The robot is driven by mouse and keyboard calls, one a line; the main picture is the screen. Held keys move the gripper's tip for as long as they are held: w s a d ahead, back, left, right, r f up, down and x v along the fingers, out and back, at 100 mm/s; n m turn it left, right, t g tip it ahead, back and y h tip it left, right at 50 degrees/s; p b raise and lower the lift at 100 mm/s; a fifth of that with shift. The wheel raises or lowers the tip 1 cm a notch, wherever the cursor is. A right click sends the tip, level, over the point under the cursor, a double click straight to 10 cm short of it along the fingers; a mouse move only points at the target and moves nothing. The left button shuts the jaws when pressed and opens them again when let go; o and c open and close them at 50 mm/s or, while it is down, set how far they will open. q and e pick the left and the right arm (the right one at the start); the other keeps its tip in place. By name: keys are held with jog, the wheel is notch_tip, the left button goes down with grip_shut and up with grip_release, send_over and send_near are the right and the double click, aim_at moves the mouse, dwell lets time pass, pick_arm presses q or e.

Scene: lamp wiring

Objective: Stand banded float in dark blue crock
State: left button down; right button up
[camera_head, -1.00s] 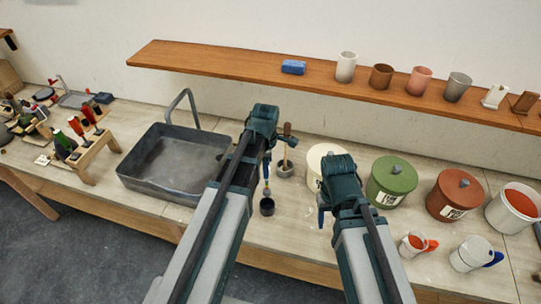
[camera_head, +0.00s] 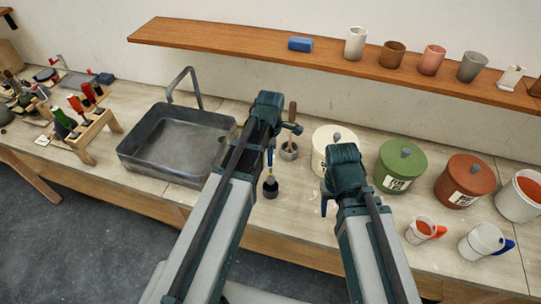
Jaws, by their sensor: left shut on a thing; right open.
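The banded float (camera_head: 270,158) is a thin upright stick with blue and yellowish bands, below my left gripper (camera_head: 272,140). The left gripper is shut on its upper part, and the jaws partly hide it. The dark blue crock (camera_head: 270,189) is a small, very dark pot on the worktop directly under the float. The float's lower end meets the crock's mouth in the picture; it is too small to tell whether it rests on the bottom. My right gripper (camera_head: 325,203) is open and empty, to the right of the crock and in front of the cream canister.
A grey pot with a wooden-handled tool (camera_head: 290,150) stands just behind the crock. A cream canister (camera_head: 323,155), green canister (camera_head: 401,167) and red-brown canister (camera_head: 465,181) stand to the right. A grey sink (camera_head: 178,178) is left. A shelf (camera_head: 240,50) runs above.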

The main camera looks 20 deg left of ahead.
pick_arm(q)
jog(key=shift+f, duration=0.65)
pick_arm(e)
jog(key=shift+f, duration=0.65)
pick_arm(q)
jog(key=shift+f+b, duration=0.1)
jog(key=shift+b, duration=0.25)
pick_arm(e)
jog(key=shift+f, duration=0.1)
pick_arm(q)
jog(key=shift+f+b, duration=2.1)
jog(key=shift+f, duration=0.05)
pick_arm(e)
jog(key=shift+f, duration=2.1)
pick_arm(q)
jog(key=shift+f+b, duration=0.6)
jog(key=shift+b, duration=0.05)
pick_arm(e)
jog(key=shift+f, duration=0.65)
pick_arm(q)
jog(key=c, duration=0.5)
grip_release()
jog(key=shift+r, duration=0.1)
pick_arm(e)
jog(key=shift+r, duration=0.1)
pick_arm(q)
notch_tip(320, 180, up, 14)
jog(key=p, duration=1.4)
pick_arm(e)
notch_tip(320, 180, up, 14)
